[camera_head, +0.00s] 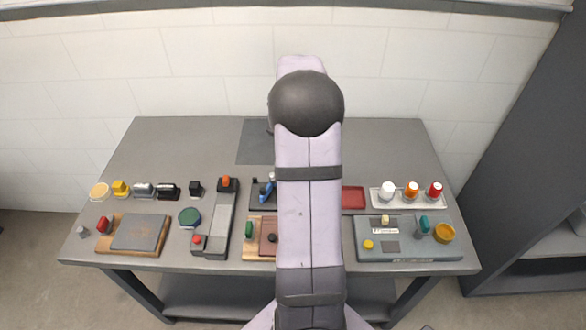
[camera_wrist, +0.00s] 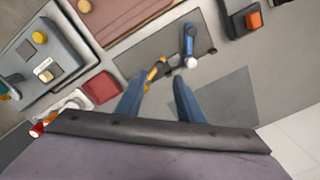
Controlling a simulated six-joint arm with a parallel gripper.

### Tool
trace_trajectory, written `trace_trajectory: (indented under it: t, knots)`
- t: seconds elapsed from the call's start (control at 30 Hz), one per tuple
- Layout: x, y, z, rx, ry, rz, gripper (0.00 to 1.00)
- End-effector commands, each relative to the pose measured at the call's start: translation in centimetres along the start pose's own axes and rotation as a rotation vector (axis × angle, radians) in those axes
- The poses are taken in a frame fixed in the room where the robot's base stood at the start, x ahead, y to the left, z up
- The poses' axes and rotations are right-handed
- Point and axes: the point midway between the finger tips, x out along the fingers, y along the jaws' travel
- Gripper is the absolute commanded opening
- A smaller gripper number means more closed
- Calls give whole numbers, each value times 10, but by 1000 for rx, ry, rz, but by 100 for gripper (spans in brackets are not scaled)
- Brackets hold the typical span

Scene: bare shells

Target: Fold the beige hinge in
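A small tan-yellow jointed piece (camera_wrist: 157,69), which looks like the beige hinge, lies on a dark grey plate (camera_wrist: 160,100) in the wrist view. It is bent and sits at a slant. A blue hinged lever (camera_wrist: 188,42) with a pale round end stands on the same plate, to its right; the blue lever also shows in the head view (camera_head: 266,191). My gripper (camera_wrist: 158,80) is open, its two blue-grey fingers on either side of the tan piece in the picture. I cannot tell the height gap. In the head view my arm hides the gripper and the tan piece.
A red tray (camera_head: 353,198) and a grey board (camera_head: 408,252) with knobs lie to the right of my arm. A dark block with an orange knob (camera_wrist: 254,20) is near the blue lever. A flat grey patch (camera_head: 253,143) at the back is clear.

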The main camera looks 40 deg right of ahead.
Motion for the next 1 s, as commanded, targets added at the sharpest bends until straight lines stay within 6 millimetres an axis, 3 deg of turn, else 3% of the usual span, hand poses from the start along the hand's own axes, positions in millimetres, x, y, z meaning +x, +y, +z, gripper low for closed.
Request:
trace_trajectory:
  t: [0.3, 0.43, 0.57, 0.67, 0.77, 0.83, 0.9, 1.0]
  knots:
    - [-3, 0, 0, 0, 0, 0, 34]
    - [-2, 3, -3, 10, 0, 0, 3]
    - [0, 22, -19, 63, 2, -1, 0]
    - [-1, 52, -42, 145, 11, -7, 0]
    - [-6, 97, -71, 262, 31, -19, 0]
    - [-8, 138, -87, 357, 39, -21, 0]
    - [-6, 181, -92, 457, 32, -20, 0]
    - [2, 226, -84, 607, -11, -49, 0]
